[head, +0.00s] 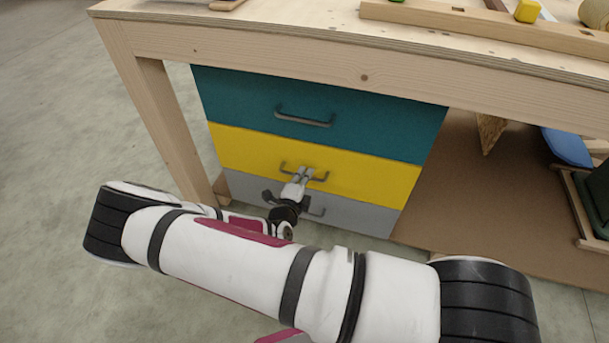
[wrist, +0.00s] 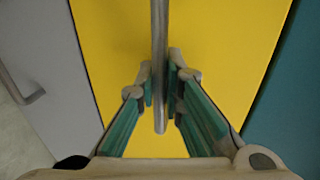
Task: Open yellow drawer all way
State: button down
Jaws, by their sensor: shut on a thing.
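The yellow drawer (head: 375,179) is the middle one of three in a unit under the wooden workbench. Its front looks flush with the drawers above and below. Its grey bar handle (head: 320,178) runs across the front, and my gripper (head: 304,174) is at the handle's middle. In the wrist view the yellow front (wrist: 235,60) fills the centre. The handle (wrist: 159,70) passes between the two fingers of my gripper (wrist: 163,88), which are shut on it. My arm hides part of the grey drawer below.
A teal drawer (head: 390,125) is above and a grey drawer (head: 365,217) below, both with bar handles. The workbench (head: 365,60) overhangs the unit, with a leg (head: 160,125) at left. Wooden pieces and a blue item (head: 567,147) are at right. The floor at left is clear.

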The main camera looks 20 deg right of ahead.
jog(key=f+p+v, duration=0.2)
jog(key=f+v, duration=0.1)
jog(key=v, duration=1.1)
jog(key=s+f+p+v, duration=0.1)
jog(key=f+p+v, duration=0.1)
jog(key=v, duration=1.2)
jog(key=shift+s+a+f, duration=0.35)
jog(key=shift+a+f, duration=0.1)
jog(key=shift+a, duration=0.15)
jog(key=c, duration=1.7)
grip_release()
jog(key=v, duration=1.2)
